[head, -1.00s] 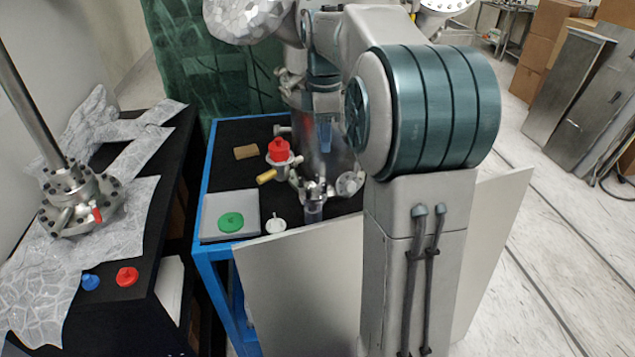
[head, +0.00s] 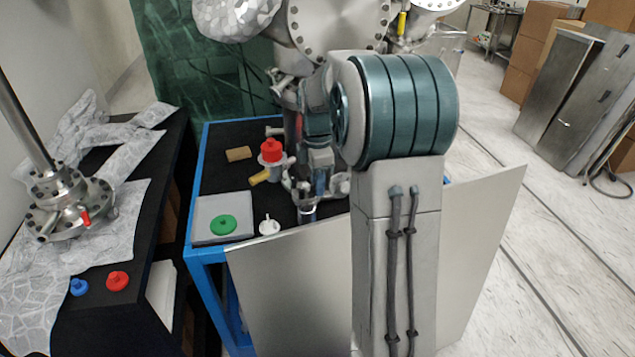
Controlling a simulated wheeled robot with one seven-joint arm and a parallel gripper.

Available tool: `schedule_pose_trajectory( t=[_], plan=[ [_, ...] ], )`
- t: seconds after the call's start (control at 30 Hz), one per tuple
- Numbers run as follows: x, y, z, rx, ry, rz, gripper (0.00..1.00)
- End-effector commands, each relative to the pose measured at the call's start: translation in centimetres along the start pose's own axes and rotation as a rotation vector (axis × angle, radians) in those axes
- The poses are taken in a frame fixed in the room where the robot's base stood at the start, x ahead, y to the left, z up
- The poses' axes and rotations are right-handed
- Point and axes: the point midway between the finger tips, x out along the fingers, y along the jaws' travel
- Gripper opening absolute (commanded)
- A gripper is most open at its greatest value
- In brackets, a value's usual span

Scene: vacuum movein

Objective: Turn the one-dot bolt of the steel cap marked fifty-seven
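No number fifty-seven and no one-dot mark is readable at this size. Small steel fittings (head: 290,183) stand on the blue-framed table, partly hidden behind my arm, and I cannot tell whether one is the marked cap. A large round steel flange (head: 338,22) with bolts around its rim shows at the top centre. My gripper (head: 321,183) appears to point down among the steel fittings, mostly hidden by my arm. I cannot see whether it touches anything or whether its fingers are open.
The blue-framed table (head: 205,255) also holds a red-topped part (head: 270,150), a green disc (head: 223,224) on a grey plate and a white disc (head: 269,227). A black bench (head: 120,320) stands left, with red and blue knobs. Pale panels lean in front.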

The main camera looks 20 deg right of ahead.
Motion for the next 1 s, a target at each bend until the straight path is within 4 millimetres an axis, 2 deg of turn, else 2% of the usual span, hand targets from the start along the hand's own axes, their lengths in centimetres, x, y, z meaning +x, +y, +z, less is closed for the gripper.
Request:
schedule_pose_trajectory(
  t=[0.1,0.37,0.4,0.5,0.53,1.0],
  plan=[
    [0.65,-0.01,0.0,0.0,0.0,0.0,0.35],
    [0.8,0.0,0.01,0.0,0.0,0.0,0.35],
    [0.79,0.0,0.01,0.0,0.0,0.0,0.32],
    [0.78,0.0,0.01,0.0,0.0,0.0,0.04],
    [0.78,0.0,0.01,0.0,0.0,0.0,0.0],
    [0.71,0.0,0.02,0.073,0.0,0.0,0.0]
  ],
)
